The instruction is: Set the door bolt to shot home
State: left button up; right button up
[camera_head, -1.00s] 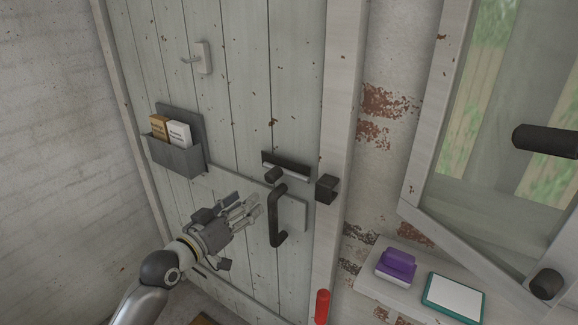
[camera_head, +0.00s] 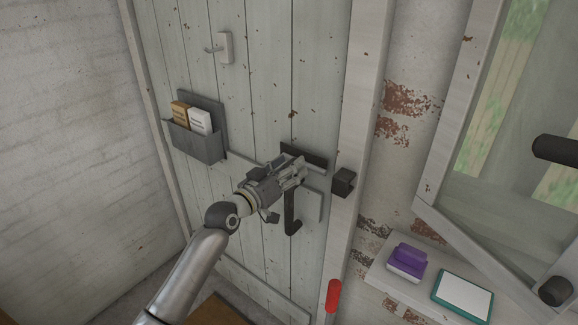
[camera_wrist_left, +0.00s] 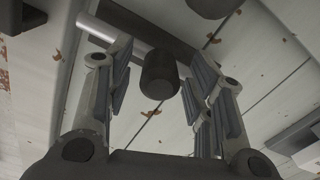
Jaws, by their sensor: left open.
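The door bolt has a black backplate (camera_head: 305,154) on the pale plank door (camera_head: 262,100). My left gripper (camera_head: 301,170) is in front of the bolt and hides most of it in the head view. In the left wrist view the bolt's dark knob (camera_wrist_left: 159,75) lies between the open fingers (camera_wrist_left: 155,85), with no clear contact on either side. The bolt's silvery rod (camera_wrist_left: 112,36) runs to the left there. The black keeper (camera_head: 343,181) is on the door frame; in the left wrist view the rod's end looks apart from it. My right gripper is not in view.
A black pull handle (camera_head: 291,217) hangs just below the gripper. A grey holder (camera_head: 197,143) with packets and a white hook (camera_head: 225,47) are on the door. A red handle (camera_head: 333,296), a shelf (camera_head: 405,289) and an open window frame (camera_head: 470,245) are to the right.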

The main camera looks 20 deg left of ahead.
aim_at(314, 170)
pick_arm(q)
jog(key=shift+w+d, duration=0.1)
jog(key=shift+c, duration=0.2)
grip_shut()
jog(key=shift+d+r+p, duration=0.1)
jog(key=shift+d+p, duration=0.3)
jog(key=shift+p, duration=0.05)
jog(key=d, duration=0.1)
jog(key=s+d+p, duration=0.1)
jog(key=d+p, duration=0.1)
jog(key=shift+s+d, duration=0.25)
jog(key=shift+s, duration=0.05)
jog(key=shift+s+d+p, duration=0.15)
jog(key=shift+d+p, duration=0.15)
jog(key=shift+d, duration=0.15)
jog(key=shift+f, duration=0.2)
